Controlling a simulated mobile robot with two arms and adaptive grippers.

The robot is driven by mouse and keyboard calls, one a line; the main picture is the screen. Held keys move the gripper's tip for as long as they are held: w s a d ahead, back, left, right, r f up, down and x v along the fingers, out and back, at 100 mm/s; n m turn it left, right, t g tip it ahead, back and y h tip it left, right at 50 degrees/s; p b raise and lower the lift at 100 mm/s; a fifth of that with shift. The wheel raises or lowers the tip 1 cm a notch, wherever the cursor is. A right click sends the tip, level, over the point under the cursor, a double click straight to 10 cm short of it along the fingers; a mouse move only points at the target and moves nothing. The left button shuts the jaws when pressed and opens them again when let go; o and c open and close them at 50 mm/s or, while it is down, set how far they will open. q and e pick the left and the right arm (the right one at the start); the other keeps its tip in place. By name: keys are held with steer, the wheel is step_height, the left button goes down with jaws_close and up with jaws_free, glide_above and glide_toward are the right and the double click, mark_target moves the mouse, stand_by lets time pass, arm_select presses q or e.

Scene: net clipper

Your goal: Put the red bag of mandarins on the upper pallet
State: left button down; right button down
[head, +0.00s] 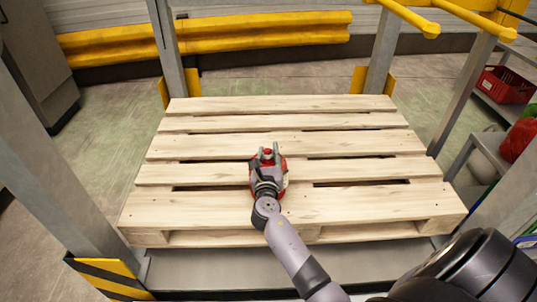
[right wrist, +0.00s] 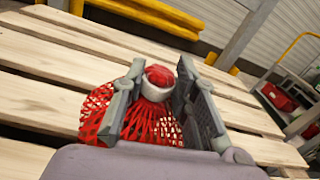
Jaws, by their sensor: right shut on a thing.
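The wooden pallet (head: 285,207) lies flat in front of me in the head view, and its slats also show in the right wrist view (right wrist: 45,90). The red net bag of mandarins (right wrist: 155,120) has a white band near its top. My right gripper (right wrist: 158,80) is shut on the top of the bag, with one finger on each side. In the head view my right gripper (head: 267,158) is over the middle of the pallet and hides most of the bag (head: 282,166). I cannot tell whether the bag touches the slats. My left gripper is out of view.
Grey posts (head: 55,150) stand at the pallet's corners. A yellow rail (head: 210,37) runs behind it. A shelf at right holds a red crate (head: 505,85) and other red and green goods (head: 517,140). The rest of the pallet top is bare.

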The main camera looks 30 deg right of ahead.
steer(key=c, duration=1.3)
jaws_free()
